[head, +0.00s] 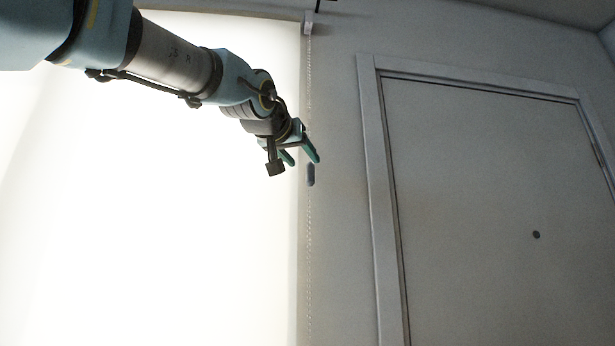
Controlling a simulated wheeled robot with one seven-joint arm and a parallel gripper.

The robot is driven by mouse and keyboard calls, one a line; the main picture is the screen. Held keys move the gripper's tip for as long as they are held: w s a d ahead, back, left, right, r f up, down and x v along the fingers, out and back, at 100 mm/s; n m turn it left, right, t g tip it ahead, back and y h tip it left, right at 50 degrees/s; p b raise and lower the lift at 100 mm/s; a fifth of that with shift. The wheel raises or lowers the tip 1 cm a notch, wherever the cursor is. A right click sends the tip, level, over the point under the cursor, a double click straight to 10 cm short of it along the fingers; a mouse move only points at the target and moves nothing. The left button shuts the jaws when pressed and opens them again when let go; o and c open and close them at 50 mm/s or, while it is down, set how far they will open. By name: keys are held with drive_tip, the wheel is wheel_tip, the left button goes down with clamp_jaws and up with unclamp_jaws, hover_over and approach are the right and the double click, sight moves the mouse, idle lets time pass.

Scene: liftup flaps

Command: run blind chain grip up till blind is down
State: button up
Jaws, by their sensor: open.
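The blind (150,200) is a bright, backlit sheet filling the left of the head view. Its lower end is out of the picture. A thin beaded chain (308,260) hangs along its right edge from a bracket (309,22) at the top. The chain grip (311,174) is a small dark blue-grey oval piece on the chain. My gripper (302,161) is open, with its teal fingertips just above the chain grip. I cannot tell from this view whether the fingers touch the chain or stand in front of it.
A closed white door (490,200) with a frame (370,150) and a dark round knob (536,235) stands to the right. A strip of bare wall (340,220) lies between the chain and the door frame.

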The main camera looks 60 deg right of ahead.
drive_tip(key=shift+s+a+b, duration=0.2)
drive_tip(key=shift+a+b, duration=0.45)
drive_tip(key=shift+a, duration=1.45)
